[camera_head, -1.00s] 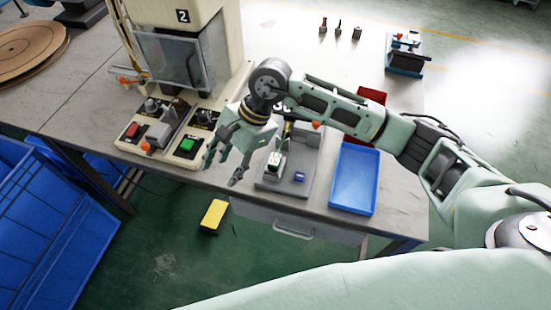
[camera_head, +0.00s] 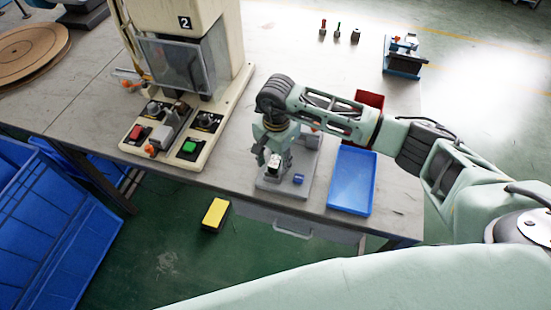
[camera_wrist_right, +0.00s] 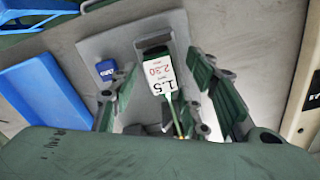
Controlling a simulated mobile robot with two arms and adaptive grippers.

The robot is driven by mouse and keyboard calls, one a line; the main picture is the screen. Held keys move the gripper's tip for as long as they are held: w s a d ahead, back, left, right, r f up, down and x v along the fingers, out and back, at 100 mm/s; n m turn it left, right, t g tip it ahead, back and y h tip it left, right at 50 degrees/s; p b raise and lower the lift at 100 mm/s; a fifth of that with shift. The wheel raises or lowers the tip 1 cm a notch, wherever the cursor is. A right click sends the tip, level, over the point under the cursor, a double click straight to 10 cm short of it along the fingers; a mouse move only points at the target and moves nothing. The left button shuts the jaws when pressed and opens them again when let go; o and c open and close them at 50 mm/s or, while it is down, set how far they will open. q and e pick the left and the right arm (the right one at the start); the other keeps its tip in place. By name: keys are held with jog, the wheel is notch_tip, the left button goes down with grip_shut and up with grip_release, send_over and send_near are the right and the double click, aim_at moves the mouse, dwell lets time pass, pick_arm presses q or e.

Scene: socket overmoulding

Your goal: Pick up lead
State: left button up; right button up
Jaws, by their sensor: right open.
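My right gripper (camera_head: 273,162) points down over the grey fixture plate on the table. It is open, and its fingers also show in the right wrist view (camera_wrist_right: 165,92), one on either side of a small block with a white label (camera_wrist_right: 162,78) reading 1.5 and 2.30. A thin yellowish, wire-like piece (camera_wrist_right: 178,120) shows just below the label, between the fingers; it looks like the lead, and its lower end is hidden by my gripper. In the head view the block's white top shows between the fingers, and the lead cannot be made out. My left gripper is not in view.
The grey fixture plate (camera_head: 271,188) holds a small blue part (camera_head: 298,179). A blue tray (camera_head: 351,182) and a red bin (camera_head: 369,98) are to the right. The press (camera_head: 186,62) with its control buttons stands to the left.

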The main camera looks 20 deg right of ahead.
jog(key=shift+f, duration=0.1)
jog(key=shift+c, duration=0.5)
grip_shut()
